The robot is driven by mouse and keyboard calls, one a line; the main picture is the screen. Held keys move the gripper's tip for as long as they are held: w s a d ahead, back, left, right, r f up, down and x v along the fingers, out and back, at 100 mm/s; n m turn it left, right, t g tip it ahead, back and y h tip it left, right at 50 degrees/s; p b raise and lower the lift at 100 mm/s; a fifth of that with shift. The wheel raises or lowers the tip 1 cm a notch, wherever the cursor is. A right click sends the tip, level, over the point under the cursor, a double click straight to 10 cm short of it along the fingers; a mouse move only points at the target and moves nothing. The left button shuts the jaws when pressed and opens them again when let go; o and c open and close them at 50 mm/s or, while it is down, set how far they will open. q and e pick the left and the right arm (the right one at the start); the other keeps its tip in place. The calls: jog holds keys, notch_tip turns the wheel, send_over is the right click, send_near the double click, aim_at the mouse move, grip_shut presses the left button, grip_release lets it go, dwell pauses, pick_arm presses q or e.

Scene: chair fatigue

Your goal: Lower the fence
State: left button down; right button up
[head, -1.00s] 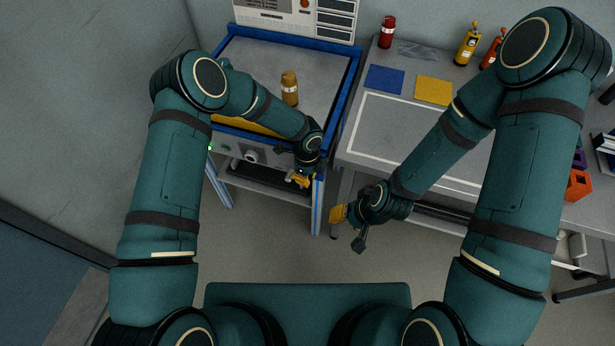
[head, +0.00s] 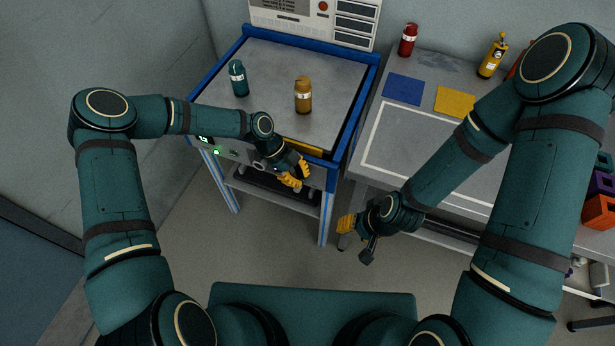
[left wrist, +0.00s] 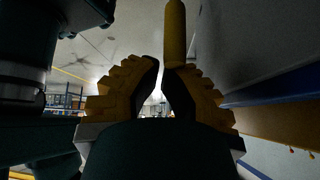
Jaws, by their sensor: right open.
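A yellow bar (head: 303,146), which looks like the fence, runs along the front edge of the blue-framed table. My left arm hides part of it. My left gripper (head: 293,179) is in front of the table's front panel, below that edge. In the left wrist view its fingers (left wrist: 161,68) lean close together with a narrow gap. A yellow rod (left wrist: 175,32) stands beside the tips; I cannot tell whether they touch it. A yellow strip beside blue (left wrist: 280,125) shows at the right. My right gripper (head: 356,236) is open and empty, in front of the grey workbench.
A teal bottle (head: 238,78) and an ochre bottle (head: 303,95) stand on the blue-framed table (head: 350,105). The grey workbench (head: 410,150) at the right bears a blue mat (head: 403,89), a yellow mat (head: 455,101) and a red bottle (head: 408,40). The floor in front is clear.

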pick_arm(q)
jog(key=shift+g+h, duration=0.3)
jog(key=shift+h, duration=0.5)
jog(key=shift+w+a+f+b, duration=0.1)
jog(key=shift+w+a+b, duration=0.1)
jog(key=shift+a+b, duration=0.65)
jog(key=shift+w+a+f+b, duration=0.1)
jog(key=shift+w+a+b, duration=0.15)
jog(key=shift+a+b, duration=0.55)
jog(key=shift+w+a+f+b, duration=0.1)
jog(key=shift+w+a+b, duration=0.1)
jog(key=shift+a+b, duration=0.65)
jog(key=shift+d, duration=0.1)
jog(key=p+v, duration=0.1)
jog(key=v, duration=0.8)
jog(key=shift+s+r, duration=0.3)
jog(key=shift+r, duration=0.1)
